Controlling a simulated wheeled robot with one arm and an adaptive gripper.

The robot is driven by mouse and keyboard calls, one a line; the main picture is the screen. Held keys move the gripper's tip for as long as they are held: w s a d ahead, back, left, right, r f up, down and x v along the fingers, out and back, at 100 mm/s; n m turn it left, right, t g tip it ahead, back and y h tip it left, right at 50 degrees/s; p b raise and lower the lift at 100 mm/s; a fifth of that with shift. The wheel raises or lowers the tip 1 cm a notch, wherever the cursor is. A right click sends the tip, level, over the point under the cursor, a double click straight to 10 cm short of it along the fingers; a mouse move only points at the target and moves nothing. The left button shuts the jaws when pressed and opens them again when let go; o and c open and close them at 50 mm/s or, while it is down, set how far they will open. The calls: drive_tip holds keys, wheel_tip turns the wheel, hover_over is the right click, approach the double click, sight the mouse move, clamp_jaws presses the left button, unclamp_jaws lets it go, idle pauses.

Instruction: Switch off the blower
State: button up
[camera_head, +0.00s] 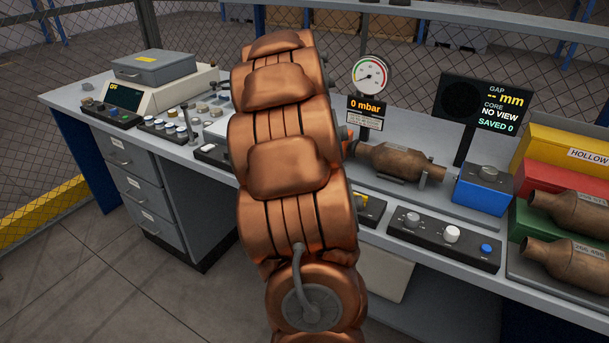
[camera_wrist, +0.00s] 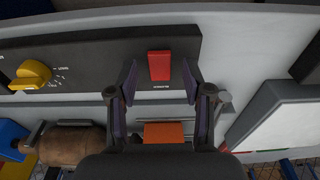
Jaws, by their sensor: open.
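The wrist view shows a dark control panel (camera_wrist: 100,58) with a red switch (camera_wrist: 159,65). Small lettering beside the switch appears upside down and is too small to read surely. I cannot tell which way the switch is set. My gripper (camera_wrist: 159,78) is open, with its two fingers on either side of the switch in the picture; nothing is held between them. Contact with the switch or panel cannot be made out. In the head view my arm hides the gripper and the switch. A dial gauge (camera_head: 370,74) stands above a display (camera_head: 366,107) reading 0 mbar.
A yellow knob (camera_wrist: 33,72) is on the same panel. An orange block (camera_wrist: 165,133) lies beyond the fingers. A brown converter (camera_head: 400,162) rests on supports beside a blue box (camera_head: 483,189). Another control panel (camera_head: 443,238) is at the bench front, with more converters at right.

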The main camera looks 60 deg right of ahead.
wheel_tip(320, 180, up, 12)
drive_tip(key=a, duration=0.1)
drive_tip(key=shift+f, duration=0.2)
drive_tip(key=shift+a, duration=0.1)
idle(0.6)
drive_tip(key=a+f+n+y+p, duration=0.15)
drive_tip(key=a+n, duration=0.65)
drive_tip(key=a, duration=1.7)
drive_tip(key=s+a+f+n+g, duration=0.1)
drive_tip(key=s+a+f+n, duration=0.2)
drive_tip(key=s+a, duration=0.4)
drive_tip(key=s+a+f+n+p, duration=0.1)
drive_tip(key=s+a+f+n, duration=0.3)
drive_tip(key=s+a+n, duration=0.2)
drive_tip(key=shift+s+a+f+n+g+p, duration=0.2)
drive_tip(key=shift+s+a+n+g+p, duration=0.15)
drive_tip(key=shift+s+a, duration=0.55)
drive_tip(key=shift+w+a, duration=0.15)
drive_tip(key=shift+w, duration=0.05)
drive_tip(key=shift+c, duration=0.8)
